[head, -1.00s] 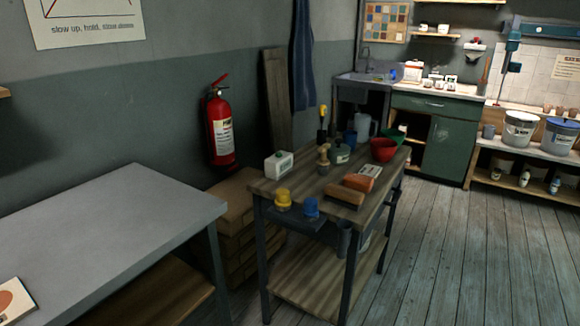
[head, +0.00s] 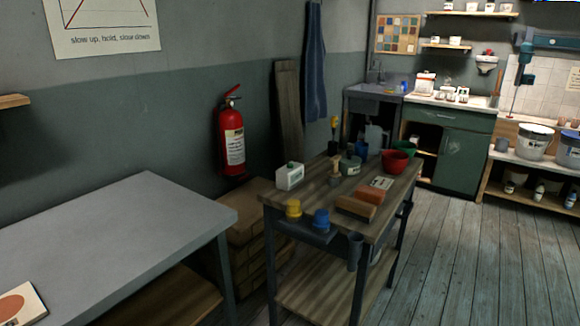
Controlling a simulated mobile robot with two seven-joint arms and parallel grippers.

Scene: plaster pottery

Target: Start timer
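No thing in the head view is clearly a timer. A small white box-like object (head: 289,176) with a green patch stands on the back left corner of the wooden-topped cart (head: 322,192); it is too small to tell whether it is the timer. A yellow-topped item (head: 293,209) and a blue-topped item (head: 321,220) sit at the cart's near left end. Neither of my grippers shows in the head view.
A grey table (head: 120,228) fills the lower left. The cart also holds a red bowl (head: 394,161), a brown block (head: 355,208) and several tools. A fire extinguisher (head: 231,137) hangs on the wall. Plank floor (head: 455,250) is clear right of the cart.

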